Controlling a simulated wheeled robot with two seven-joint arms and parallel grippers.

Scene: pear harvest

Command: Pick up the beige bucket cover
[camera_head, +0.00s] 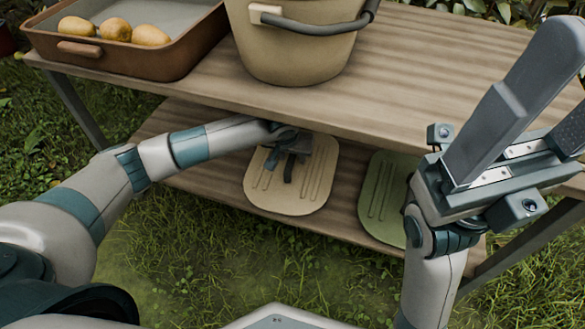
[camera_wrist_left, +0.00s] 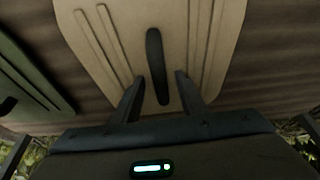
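The beige bucket cover (camera_head: 258,191) is a flat, rounded panel with raised ribs on the lower shelf. It fills the top middle of the left wrist view (camera_wrist_left: 222,45), with a dark bar handle (camera_wrist_left: 157,65) at its centre. My left gripper (camera_head: 280,172) is over the cover, partly hiding its handle in the head view. In the left wrist view its open fingers (camera_wrist_left: 157,88) stand on either side of the handle's near part, with gaps on both sides. My right gripper (camera_head: 553,95) is raised at the right, open and empty, away from the cover.
A green cover (camera_head: 377,190) lies right of the beige one and also shows in the left wrist view (camera_wrist_left: 30,80). Above, the wooden tabletop (camera_head: 430,75) overhangs the shelf. A beige bucket (camera_head: 290,55) and a brown tray (camera_head: 130,65) with yellow pears stand on it.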

